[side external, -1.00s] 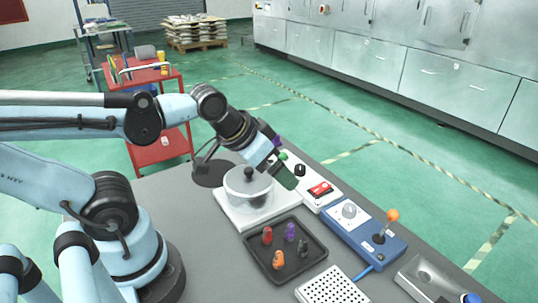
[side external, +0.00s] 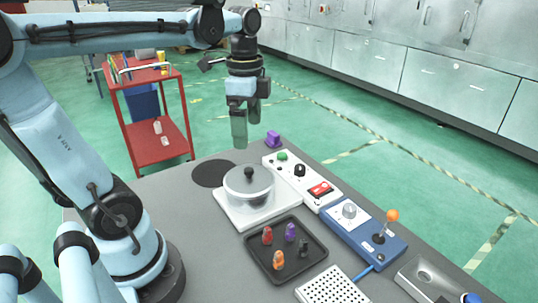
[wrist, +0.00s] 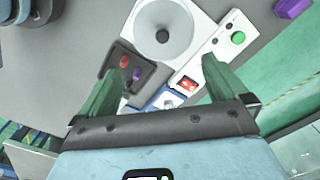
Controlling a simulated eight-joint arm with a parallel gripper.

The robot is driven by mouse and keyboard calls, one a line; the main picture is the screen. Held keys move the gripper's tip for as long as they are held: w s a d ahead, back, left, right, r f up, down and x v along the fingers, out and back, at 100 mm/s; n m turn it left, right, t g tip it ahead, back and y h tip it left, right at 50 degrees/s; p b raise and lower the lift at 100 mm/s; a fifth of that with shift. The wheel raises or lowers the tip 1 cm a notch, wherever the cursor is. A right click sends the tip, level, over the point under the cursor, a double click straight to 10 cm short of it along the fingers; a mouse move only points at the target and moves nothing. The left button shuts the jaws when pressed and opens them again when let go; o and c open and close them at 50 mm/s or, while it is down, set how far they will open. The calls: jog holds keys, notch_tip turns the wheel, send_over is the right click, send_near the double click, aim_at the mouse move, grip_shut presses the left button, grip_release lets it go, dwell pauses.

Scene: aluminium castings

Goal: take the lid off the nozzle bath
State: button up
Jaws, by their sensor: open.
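The nozzle bath (side external: 248,200) is a round pot on a white base plate. Its pale lid (side external: 262,178) with a black knob (side external: 248,172) sits on top. In the wrist view the lid (wrist: 180,22) shows from above, with the dark knob (wrist: 163,37) at its middle. My gripper (side external: 239,142) points down above and slightly behind the bath, clear of the knob. In the wrist view my gripper (wrist: 163,66) is open, its two green fingers wide apart with nothing between them; the lid lies beyond the fingertips.
A dark tray (side external: 258,255) with several small coloured pieces lies in front of the bath. A white switch panel (side external: 309,187) and a blue control box (side external: 362,231) stand to the right. A purple block (side external: 273,138) is near the back edge. A dark round disc (side external: 208,174) lies left.

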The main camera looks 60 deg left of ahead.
send_over(249, 169)
jog(key=f, duration=0.6)
jog(key=shift+d+f, duration=0.25)
jog(key=shift+f, duration=0.1)
jog(key=shift+a+f, duration=0.15)
jog(key=shift+f, duration=1.15)
jog(key=shift+a+f, duration=0.15)
jog(key=shift+f, duration=1.15)
jog(key=c, duration=1.1)
jog(key=shift+o, duration=0.2)
